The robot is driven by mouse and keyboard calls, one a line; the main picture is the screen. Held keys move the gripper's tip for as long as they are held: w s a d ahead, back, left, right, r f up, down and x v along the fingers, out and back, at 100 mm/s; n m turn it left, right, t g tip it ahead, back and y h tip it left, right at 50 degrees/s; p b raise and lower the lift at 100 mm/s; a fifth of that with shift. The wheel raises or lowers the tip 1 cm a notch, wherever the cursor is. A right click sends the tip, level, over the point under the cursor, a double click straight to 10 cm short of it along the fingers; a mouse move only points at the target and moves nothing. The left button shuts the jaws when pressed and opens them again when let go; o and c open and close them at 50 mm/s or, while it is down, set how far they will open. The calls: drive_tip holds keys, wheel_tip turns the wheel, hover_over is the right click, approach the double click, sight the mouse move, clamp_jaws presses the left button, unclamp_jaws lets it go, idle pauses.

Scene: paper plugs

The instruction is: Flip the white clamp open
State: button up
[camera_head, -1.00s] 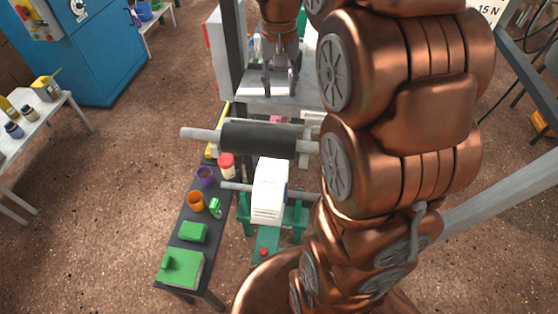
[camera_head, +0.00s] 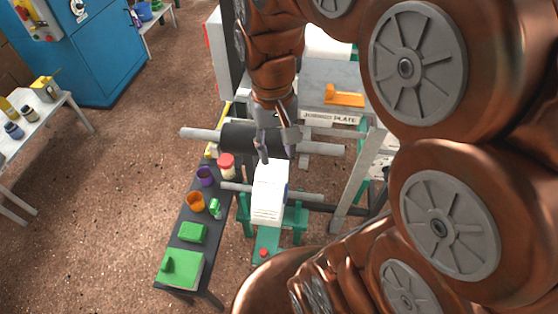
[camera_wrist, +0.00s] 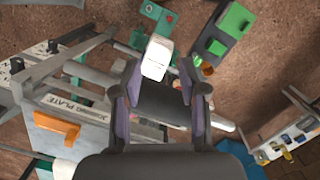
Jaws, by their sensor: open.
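A white upright block (camera_head: 270,193), likely the white clamp, sits around a thin grey rod on a green stand (camera_head: 297,216). Its flap or hinge cannot be made out. My gripper (camera_head: 277,153) is open and empty, just behind the block's top edge in the head view and over the black roller (camera_head: 236,135). In the wrist view, the white block (camera_wrist: 157,57) shows just beyond and between the open fingertips (camera_wrist: 160,72). I see no contact, though the exact gap is unclear.
A narrow dark bench (camera_head: 205,238) on the left holds green blocks, an orange cup (camera_head: 196,202), a purple cup (camera_head: 205,176) and a red-capped jar (camera_head: 226,166). An orange piece (camera_head: 344,95) lies on the grey machine top behind. Floor is open to the left.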

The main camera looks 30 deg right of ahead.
drive_tip(key=shift+s+a+f+n, duration=0.1)
drive_tip(key=shift+s+a+f, duration=0.1)
drive_tip(key=shift+s, duration=0.25)
drive_tip(key=shift+s+a+f+n, duration=0.1)
drive_tip(key=shift+s+a+f, duration=0.1)
drive_tip(key=shift+s, duration=0.3)
drive_tip(key=shift+s+a+f+n, duration=0.1)
drive_tip(key=shift+s+a, duration=0.1)
drive_tip(key=shift+s, duration=0.25)
drive_tip(key=s+a+f+n, duration=0.2)
drive_tip(key=s+f, duration=0.1)
drive_tip(key=s, duration=0.5)
drive_tip(key=shift+s+a+f+g, duration=0.15)
drive_tip(key=shift+s+f+g, duration=0.1)
drive_tip(key=shift+f+g, duration=0.05)
